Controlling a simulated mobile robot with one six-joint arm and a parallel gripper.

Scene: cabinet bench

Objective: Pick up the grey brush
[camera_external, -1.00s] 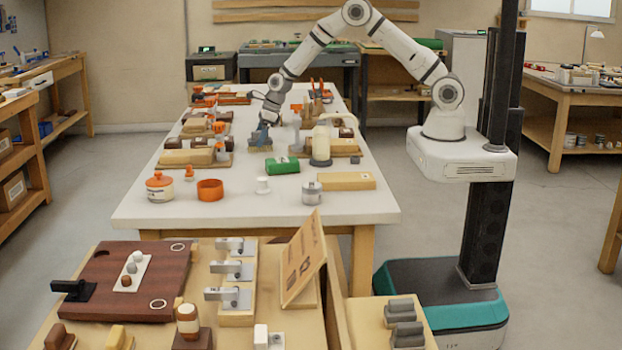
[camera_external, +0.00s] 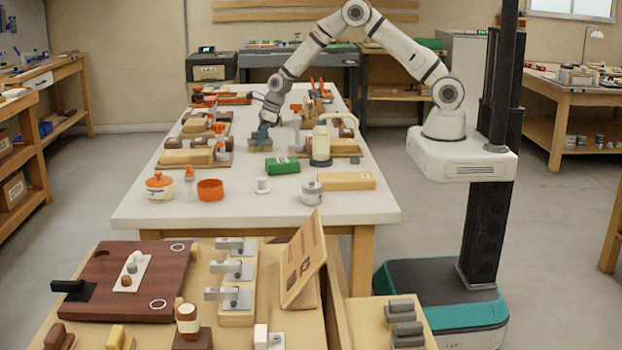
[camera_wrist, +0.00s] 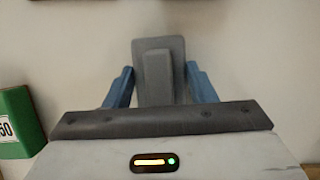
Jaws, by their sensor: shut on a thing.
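The grey brush (camera_wrist: 159,70) shows in the wrist view as a grey block with a raised grip, between the two blue fingers. My gripper (camera_wrist: 160,88) is shut on it. In the external view my gripper (camera_external: 262,133) points down over the far middle of the white table, with the brush (camera_external: 260,146) small beneath the fingers and partly covered by them. I cannot tell there whether the brush touches the table or hangs just above it.
A green box (camera_external: 283,165) lies close by, nearer the camera; it also shows at the left of the wrist view (camera_wrist: 14,122). A cream bottle (camera_external: 321,145) stands to the right. A wooden tray with blocks (camera_external: 172,165) lies to the left. The table (camera_external: 240,208) has clear patches.

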